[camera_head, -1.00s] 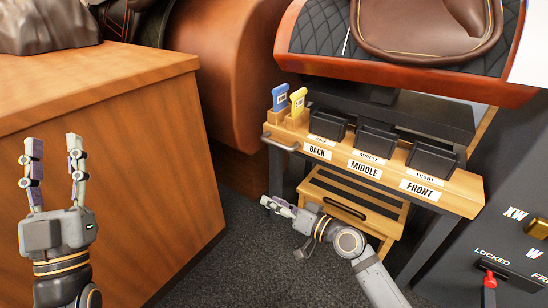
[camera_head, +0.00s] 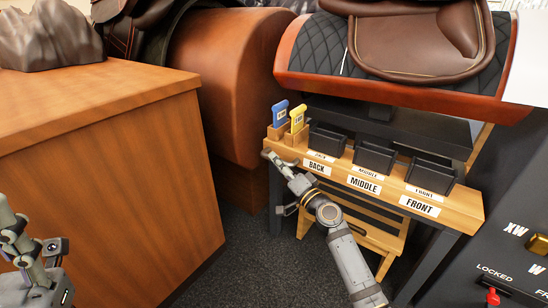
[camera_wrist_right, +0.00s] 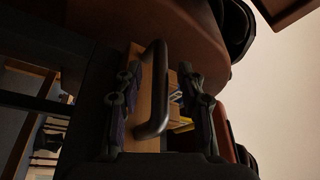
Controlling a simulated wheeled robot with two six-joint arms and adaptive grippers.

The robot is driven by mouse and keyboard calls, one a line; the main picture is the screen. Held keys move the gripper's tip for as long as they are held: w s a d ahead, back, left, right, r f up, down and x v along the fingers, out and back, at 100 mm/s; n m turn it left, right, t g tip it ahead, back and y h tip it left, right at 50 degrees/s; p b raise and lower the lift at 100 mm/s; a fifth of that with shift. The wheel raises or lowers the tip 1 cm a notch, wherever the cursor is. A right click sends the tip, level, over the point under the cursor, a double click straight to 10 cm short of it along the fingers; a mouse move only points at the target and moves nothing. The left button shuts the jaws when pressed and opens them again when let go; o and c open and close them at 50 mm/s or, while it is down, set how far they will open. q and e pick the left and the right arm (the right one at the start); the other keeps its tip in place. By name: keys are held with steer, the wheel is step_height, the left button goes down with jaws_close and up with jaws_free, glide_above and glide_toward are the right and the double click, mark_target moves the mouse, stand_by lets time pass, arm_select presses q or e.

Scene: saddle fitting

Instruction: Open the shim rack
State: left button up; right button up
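The shim rack (camera_head: 452,203) is a wooden shelf with dark trays labelled BACK, MIDDLE and FRONT. A blue shim (camera_head: 280,114) and a yellow shim (camera_head: 297,119) stand upright at its left end. A bar handle (camera_wrist_right: 153,92) is on that end. My right gripper (camera_head: 274,160) is at the handle, partly covering it. In the right wrist view my right gripper (camera_wrist_right: 160,95) is open, with the handle between its fingers and gaps showing on both sides. My left gripper (camera_head: 22,240) is at the lower left edge, partly cut off, away from the rack.
A wooden cabinet (camera_head: 130,190) stands at left. A wooden step stool (camera_head: 360,236) is under the rack. The saddle stand (camera_head: 400,92) hangs over the rack. A dark panel (camera_head: 515,240) with a red-tipped lever (camera_head: 492,297) is at right. Grey floor (camera_head: 235,270) is open between.

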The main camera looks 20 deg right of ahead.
steer(key=shift+x, duration=1.25)
steer(key=shift+c, duration=0.2)
jaws_close()
